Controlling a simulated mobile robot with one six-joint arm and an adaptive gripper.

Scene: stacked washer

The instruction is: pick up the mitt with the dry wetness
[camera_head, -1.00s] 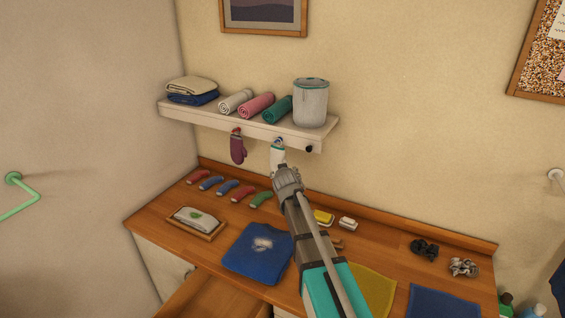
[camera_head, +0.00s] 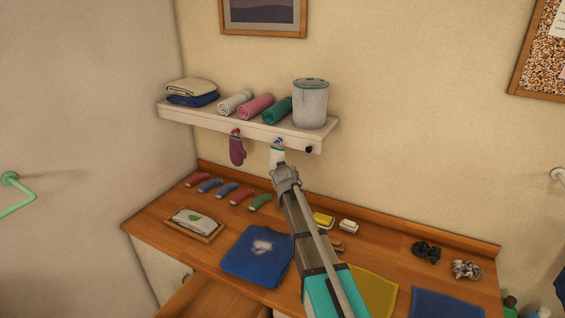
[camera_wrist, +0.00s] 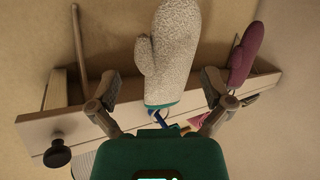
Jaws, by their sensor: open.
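A white mitt with a teal cuff (camera_head: 277,156) hangs from a hook under the wall shelf. In the wrist view this speckled white mitt (camera_wrist: 172,55) hangs by a blue loop, its cuff between my fingers. A purple mitt (camera_head: 237,150) hangs to its left; in the wrist view this purple mitt (camera_wrist: 244,55) is right of my fingers. Wetness cannot be told for sure. My gripper (camera_wrist: 160,88) is open, with a finger on each side of the white mitt and gaps visible. In the head view my gripper (camera_head: 283,174) covers the mitt's lower part.
The wall shelf (camera_head: 220,123) holds rolled towels, folded cloths and a bin (camera_head: 311,105). A bare dark knob (camera_head: 309,149) is right of the white mitt. An open drawer stands below.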

